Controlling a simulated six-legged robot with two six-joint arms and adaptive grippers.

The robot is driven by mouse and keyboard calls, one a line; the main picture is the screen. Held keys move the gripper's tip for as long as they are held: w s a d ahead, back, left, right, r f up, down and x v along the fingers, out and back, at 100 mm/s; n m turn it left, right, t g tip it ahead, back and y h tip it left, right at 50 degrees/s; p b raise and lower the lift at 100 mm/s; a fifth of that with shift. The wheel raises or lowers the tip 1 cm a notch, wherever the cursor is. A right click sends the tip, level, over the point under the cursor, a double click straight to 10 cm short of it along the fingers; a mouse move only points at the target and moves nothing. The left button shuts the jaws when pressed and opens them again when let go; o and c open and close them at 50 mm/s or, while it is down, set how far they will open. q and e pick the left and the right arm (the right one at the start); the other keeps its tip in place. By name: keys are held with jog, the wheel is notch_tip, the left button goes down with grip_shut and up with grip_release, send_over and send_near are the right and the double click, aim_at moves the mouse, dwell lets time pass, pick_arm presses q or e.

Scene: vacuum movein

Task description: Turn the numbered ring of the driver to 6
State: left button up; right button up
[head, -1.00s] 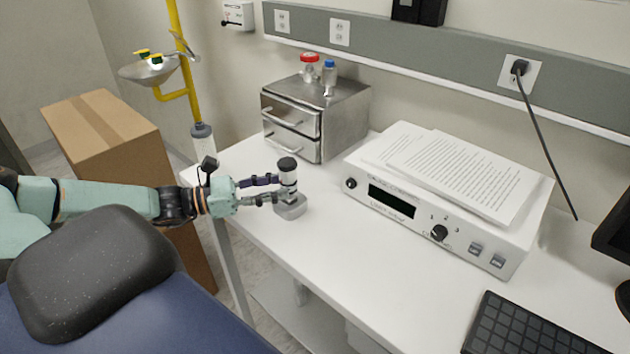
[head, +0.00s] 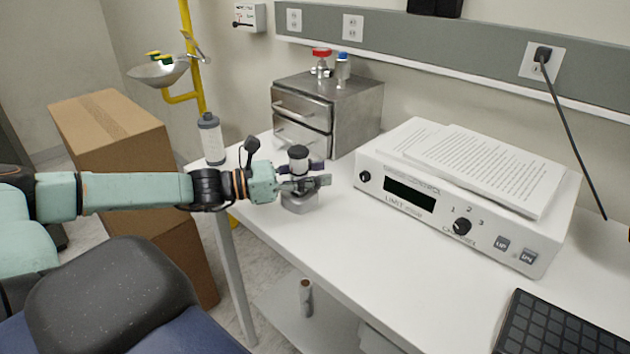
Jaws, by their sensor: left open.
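A small upright device with a dark cap and white body (head: 299,163) stands on a grey base (head: 299,201) near the left edge of the white table. It looks like the driver, and I cannot read any numbers on it. My left gripper (head: 312,182) reaches it from the left. Its open fingers lie on either side of the white body, low near the base. The fingers hide the lower part of the body, and I cannot tell whether they touch it. My right gripper is not in view.
A metal drawer cabinet (head: 335,110) stands behind the driver. A white instrument (head: 385,208) with papers on top is to the right, a black keyboard (head: 545,325) in front. A grey bottle (head: 211,142) stands at the table's left corner. A cardboard box (head: 110,115) is at left.

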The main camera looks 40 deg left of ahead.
pick_arm(q)
jog(key=shift+w+d, duration=0.1)
jog(key=shift+w, duration=0.2)
jog(key=shift+s, duration=0.15)
jog(key=shift+c, duration=0.3)
jog(key=shift+c, duration=0.8)
grip_shut()
